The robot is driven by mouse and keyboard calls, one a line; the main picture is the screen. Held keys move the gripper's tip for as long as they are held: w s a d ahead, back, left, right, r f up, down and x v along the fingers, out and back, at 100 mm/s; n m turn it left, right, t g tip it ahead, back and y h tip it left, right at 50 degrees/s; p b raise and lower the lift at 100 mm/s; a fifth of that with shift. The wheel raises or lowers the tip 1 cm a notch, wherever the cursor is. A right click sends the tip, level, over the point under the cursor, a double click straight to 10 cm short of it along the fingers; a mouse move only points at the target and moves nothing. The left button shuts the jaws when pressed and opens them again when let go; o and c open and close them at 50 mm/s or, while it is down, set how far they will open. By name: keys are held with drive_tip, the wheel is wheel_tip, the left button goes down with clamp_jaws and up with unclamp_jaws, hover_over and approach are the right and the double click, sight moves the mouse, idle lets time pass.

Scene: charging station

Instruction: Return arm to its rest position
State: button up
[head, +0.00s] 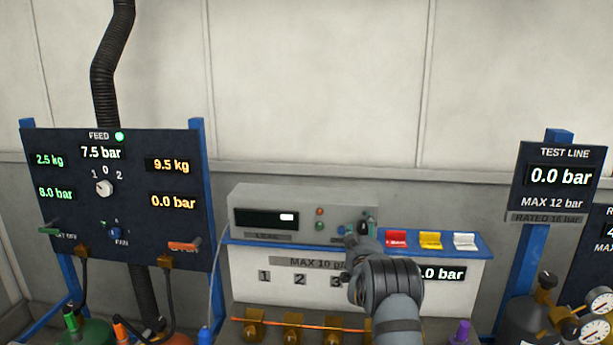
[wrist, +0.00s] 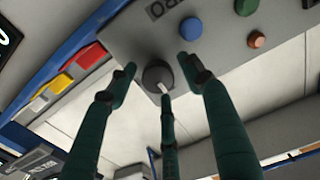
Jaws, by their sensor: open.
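My arm reaches up from the bottom of the head view, and my gripper (head: 362,236) is at the right end of a grey box marked LEAK (head: 262,198). In the wrist view my gripper (wrist: 160,80) is open, its dark green fingers spread around a dark round knob (wrist: 155,74) with a pale pointer. I cannot tell whether any finger touches the knob. In the head view my gripper and wrist cover most of the box's lower right corner.
Red (head: 396,238), yellow (head: 430,240) and white (head: 465,241) switches sit close to the right of my gripper. Brass valves (head: 254,325) line the bottom. A feed panel (head: 120,235) stands left and a test line display (head: 559,177) right.

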drive_tip(key=m+p, duration=0.1)
drive_tip(key=p, duration=0.1)
drive_tip(key=shift+r+p, duration=0.35)
drive_tip(key=shift+r, duration=0.05)
drive_tip(key=shift+s+f+m+b, duration=0.35)
drive_tip(key=shift+f+m+b, duration=0.05)
drive_tip(key=shift+f+b, duration=0.25)
drive_tip(key=s+b, duration=0.2)
drive_tip(key=s, duration=0.1)
drive_tip(key=s+b, duration=0.1)
drive_tip(key=shift+s+a+r, duration=0.1)
drive_tip(key=shift+s+a, duration=0.25)
drive_tip(key=shift+s+r+b, duration=0.15)
drive_tip(key=shift+s+b, duration=0.3)
drive_tip(key=shift+s, duration=0.45)
